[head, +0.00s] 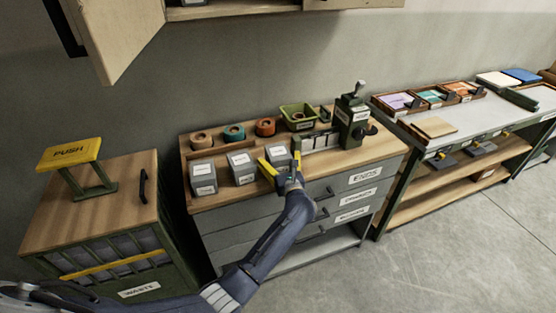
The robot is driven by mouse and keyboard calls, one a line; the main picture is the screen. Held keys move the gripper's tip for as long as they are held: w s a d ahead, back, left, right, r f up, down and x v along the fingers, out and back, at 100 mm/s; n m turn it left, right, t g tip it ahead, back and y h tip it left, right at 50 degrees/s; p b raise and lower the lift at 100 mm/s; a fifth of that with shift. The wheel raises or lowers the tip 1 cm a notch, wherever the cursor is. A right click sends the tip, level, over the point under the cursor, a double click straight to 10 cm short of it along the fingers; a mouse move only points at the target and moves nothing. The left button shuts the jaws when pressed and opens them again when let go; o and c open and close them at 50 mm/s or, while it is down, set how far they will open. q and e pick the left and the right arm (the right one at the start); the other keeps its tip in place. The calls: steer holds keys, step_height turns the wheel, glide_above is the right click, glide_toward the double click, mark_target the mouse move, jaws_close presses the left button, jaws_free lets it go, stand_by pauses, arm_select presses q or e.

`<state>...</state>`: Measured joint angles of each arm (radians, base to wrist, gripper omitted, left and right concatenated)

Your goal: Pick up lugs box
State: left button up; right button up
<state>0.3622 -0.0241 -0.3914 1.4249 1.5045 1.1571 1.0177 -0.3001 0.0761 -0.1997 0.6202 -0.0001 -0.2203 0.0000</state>
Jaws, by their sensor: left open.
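Three grey boxes with white labels stand in a row along the front of the wooden top of a drawer cabinet: a left box (203,179), a middle box (241,167) and a right box (278,153). The print on their labels is too small to read, so I cannot tell which is the lugs box. My left gripper (281,165), with yellow fingers, is open at the right box. Its fingers appear on either side of that box and hide its lower front. I cannot tell whether they touch it. My right gripper is out of view.
Tape rolls (234,133) and a green bin (298,117) sit behind the boxes. A dark green device (352,117) stands to the right. A waste cabinet (110,225) with a yellow PUSH plate (70,152) is at left. An open cupboard door (117,32) hangs above.

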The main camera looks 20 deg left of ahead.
arm_select(q)
steer(key=shift+w+a, duration=0.3)
steer(key=shift+w, duration=0.15)
steer(key=c, duration=1.4)
steer(key=shift+c, duration=0.2)
